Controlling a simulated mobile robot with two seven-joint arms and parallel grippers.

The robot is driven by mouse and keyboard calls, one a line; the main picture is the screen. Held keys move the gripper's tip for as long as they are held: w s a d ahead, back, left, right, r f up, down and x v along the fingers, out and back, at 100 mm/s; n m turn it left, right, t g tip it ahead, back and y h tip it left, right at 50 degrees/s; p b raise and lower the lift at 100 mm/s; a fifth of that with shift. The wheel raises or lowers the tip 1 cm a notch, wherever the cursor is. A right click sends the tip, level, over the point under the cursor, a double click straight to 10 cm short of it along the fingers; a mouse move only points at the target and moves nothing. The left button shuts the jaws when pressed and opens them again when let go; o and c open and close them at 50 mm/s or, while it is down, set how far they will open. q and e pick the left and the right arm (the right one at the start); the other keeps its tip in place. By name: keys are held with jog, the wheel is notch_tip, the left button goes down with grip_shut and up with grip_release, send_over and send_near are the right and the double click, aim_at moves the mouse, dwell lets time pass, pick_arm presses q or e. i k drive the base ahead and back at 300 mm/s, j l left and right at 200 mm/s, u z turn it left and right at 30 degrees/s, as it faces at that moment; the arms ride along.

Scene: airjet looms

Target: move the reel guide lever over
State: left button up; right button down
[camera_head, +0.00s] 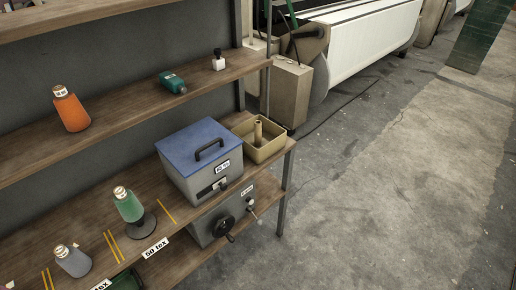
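A grey machine box (205,230) with a black handwheel (223,227) sits on the lower shelf, under the shelf with the blue-lidded box. A small lever with a light ball at its end (259,221) sticks out from the right of its front, beside a small label; I take this as the reel guide lever, but cannot be sure. The blue-lidded grey box (205,147) above has a black handle on top and a small slide or lever (221,185) low on its front. Neither of my grippers is in view.
A tan open tray (262,153) with a peg stands at the middle shelf's right end. Green (128,206) and grey (72,262) cones stand on that shelf; an orange cone (71,111) stands above. A loom (350,45) is behind. Floor (390,200) to the right is clear.

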aim_at(259, 221)
jog(key=i+l+u, duration=0.1)
jog(key=i+l, duration=0.15)
jog(key=i+l+u, duration=0.1)
jog(key=i+l, duration=0.15)
jog(key=l, duration=0.2)
jog(key=i+l+u, duration=0.1)
jog(key=l, duration=0.3)
jog(key=i, duration=0.1)
